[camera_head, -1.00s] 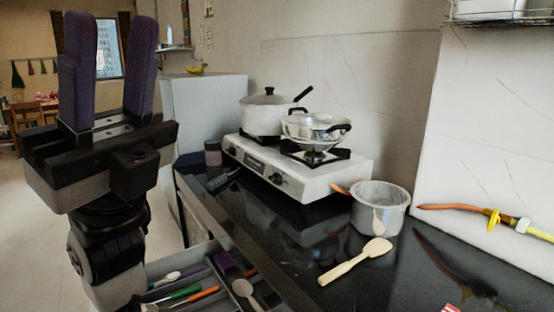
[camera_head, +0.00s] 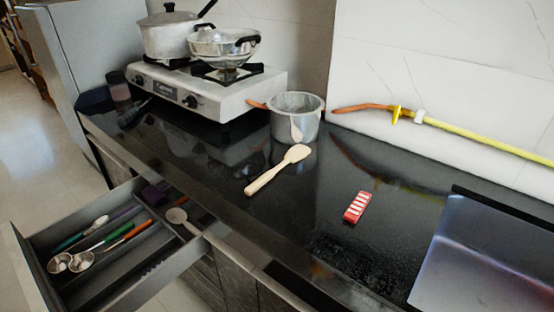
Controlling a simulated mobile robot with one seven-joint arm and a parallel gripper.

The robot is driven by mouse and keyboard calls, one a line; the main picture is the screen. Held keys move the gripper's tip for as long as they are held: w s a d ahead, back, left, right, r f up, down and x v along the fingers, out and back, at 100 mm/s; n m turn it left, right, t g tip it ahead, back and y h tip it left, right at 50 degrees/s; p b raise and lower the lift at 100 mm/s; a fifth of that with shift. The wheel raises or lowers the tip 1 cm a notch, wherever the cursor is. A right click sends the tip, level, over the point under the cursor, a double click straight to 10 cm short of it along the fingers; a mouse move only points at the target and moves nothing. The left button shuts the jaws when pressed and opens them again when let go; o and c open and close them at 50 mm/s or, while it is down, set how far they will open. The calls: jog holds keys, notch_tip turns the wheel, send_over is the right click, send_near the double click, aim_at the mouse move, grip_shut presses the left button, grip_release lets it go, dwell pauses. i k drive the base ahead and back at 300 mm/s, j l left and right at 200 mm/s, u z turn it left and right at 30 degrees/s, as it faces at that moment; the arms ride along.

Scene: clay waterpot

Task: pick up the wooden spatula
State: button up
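A pale wooden spatula (camera_head: 279,169) lies flat on the black countertop. Its broad head points toward the back right and its handle toward the front left. It lies just in front of a grey metal pot, apart from the counter's front edge. Nothing covers it. My gripper does not show in the current view.
The grey pot (camera_head: 297,118) stands behind the spatula, beside a white gas stove (camera_head: 208,91) bearing two pots. An open drawer (camera_head: 40,268) with several utensils juts out at front left. A red-and-white item (camera_head: 357,207) and a metal sink (camera_head: 480,260) are at right. Counter between is clear.

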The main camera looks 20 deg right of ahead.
aim_at(298, 152)
jog(key=i+j+z, duration=0.2)
jog(key=j, duration=0.2)
jog(key=j+z, duration=0.45)
jog(key=j, duration=0.35)
jog(key=i+l, duration=0.15)
jog(key=l, duration=0.15)
jog(key=i+l, duration=0.15)
jog(key=l, duration=0.2)
